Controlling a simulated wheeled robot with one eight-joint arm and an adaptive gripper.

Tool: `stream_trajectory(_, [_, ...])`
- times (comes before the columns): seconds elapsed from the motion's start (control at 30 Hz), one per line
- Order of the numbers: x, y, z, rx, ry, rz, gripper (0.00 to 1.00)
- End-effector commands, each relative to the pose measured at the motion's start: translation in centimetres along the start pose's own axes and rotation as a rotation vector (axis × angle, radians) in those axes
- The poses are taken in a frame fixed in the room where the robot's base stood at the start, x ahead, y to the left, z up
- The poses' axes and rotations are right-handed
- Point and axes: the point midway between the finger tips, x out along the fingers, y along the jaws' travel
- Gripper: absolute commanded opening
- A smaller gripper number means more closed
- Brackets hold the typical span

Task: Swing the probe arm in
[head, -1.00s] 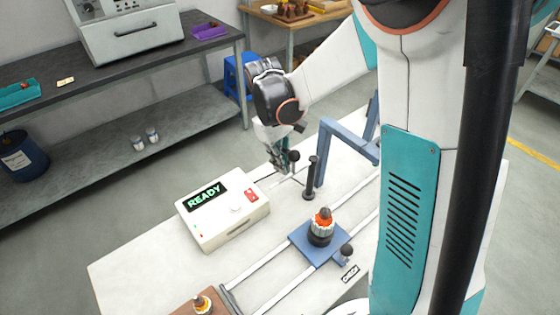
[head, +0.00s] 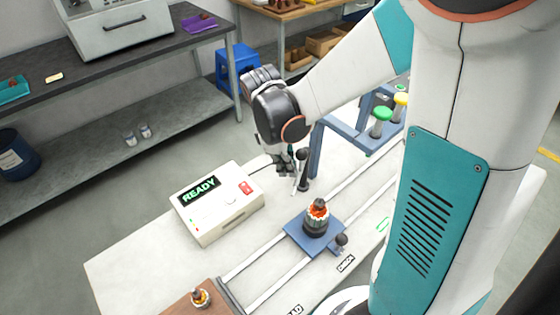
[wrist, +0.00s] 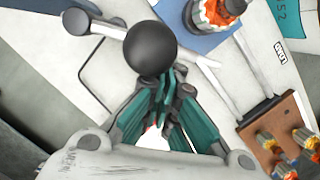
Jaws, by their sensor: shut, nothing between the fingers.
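The probe arm is a white bar (wrist: 98,26) with a round black knob (wrist: 150,47) in the wrist view; its forked end points right, towards the armature. In the head view the knob (head: 303,154) is by the dark post, with the white rod (head: 297,181) below it. My gripper (head: 288,166) is beside the knob, on its left. In the wrist view my gripper (wrist: 163,88) is shut and empty, its fingertips partly behind the knob; I cannot tell if they touch. The orange-topped armature (head: 317,217) stands upright on the blue carriage (head: 297,236).
The tester box (head: 220,217), reading READY, is left of my gripper. Blue framework (head: 316,150) rises close behind it. White rails (head: 258,262) run under the carriage. A brown block (wrist: 262,128) holds several armatures. The left front of the bench is clear.

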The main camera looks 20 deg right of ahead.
Motion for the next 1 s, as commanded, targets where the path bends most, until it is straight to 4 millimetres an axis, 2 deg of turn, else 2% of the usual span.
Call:
stream_trajectory(0.37, [0.6,-0.8,2.7,-0.269,0.0,0.064,0.0])
stream_trajectory(0.6, [0.8,-0.8,3.5,-0.27,0.0,0.063,0.0])
stream_trajectory(1.0, [0.9,-0.8,3.8,-0.269,0.0,0.063,0.0])
